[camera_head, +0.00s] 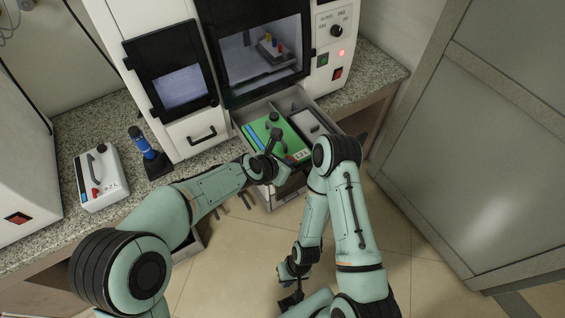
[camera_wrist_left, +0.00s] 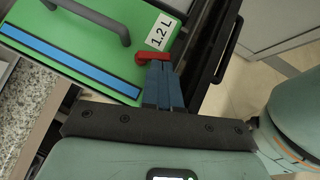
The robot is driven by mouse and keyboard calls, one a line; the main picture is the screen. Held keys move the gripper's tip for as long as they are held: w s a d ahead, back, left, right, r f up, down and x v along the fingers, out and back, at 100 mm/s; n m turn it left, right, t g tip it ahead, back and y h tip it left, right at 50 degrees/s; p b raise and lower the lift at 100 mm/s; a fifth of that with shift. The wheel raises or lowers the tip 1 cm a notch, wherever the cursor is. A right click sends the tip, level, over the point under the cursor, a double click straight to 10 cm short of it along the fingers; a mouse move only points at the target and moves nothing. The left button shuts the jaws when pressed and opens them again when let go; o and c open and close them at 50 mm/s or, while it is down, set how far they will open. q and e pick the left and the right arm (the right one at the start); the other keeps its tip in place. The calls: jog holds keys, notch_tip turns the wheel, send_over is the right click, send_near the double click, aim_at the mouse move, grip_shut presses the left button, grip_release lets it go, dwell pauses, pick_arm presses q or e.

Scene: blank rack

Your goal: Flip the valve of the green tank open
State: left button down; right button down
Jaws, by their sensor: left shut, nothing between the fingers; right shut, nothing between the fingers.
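The green tank (camera_head: 258,130) lies in the open drawer under the machine, with a grey handle, a blue stripe and a "1.2 L" label. In the left wrist view the green tank (camera_wrist_left: 90,25) fills the upper left. Its small red valve (camera_wrist_left: 142,57) sits at the tank's edge beside the label. My left gripper (camera_head: 284,160) is at the tank's front end. Its shut blue fingers (camera_wrist_left: 159,66) are right at the red valve, apparently touching it, and partly overlap it. My right gripper (camera_head: 290,300) hangs low over the floor, shut and far from the tank.
A grey-lidded container (camera_head: 310,122) shares the drawer (camera_head: 240,122). A white tank (camera_head: 103,180) and a blue-topped tool on a stand (camera_head: 145,145) are on the granite counter at left. A large grey cabinet (camera_head: 470,150) stands at right. Floor (camera_head: 235,265) is open.

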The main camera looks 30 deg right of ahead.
pick_arm(q)
jog(key=shift+w+a, duration=0.45)
jog(key=shift+a, duration=0.15)
dwell(0.3)
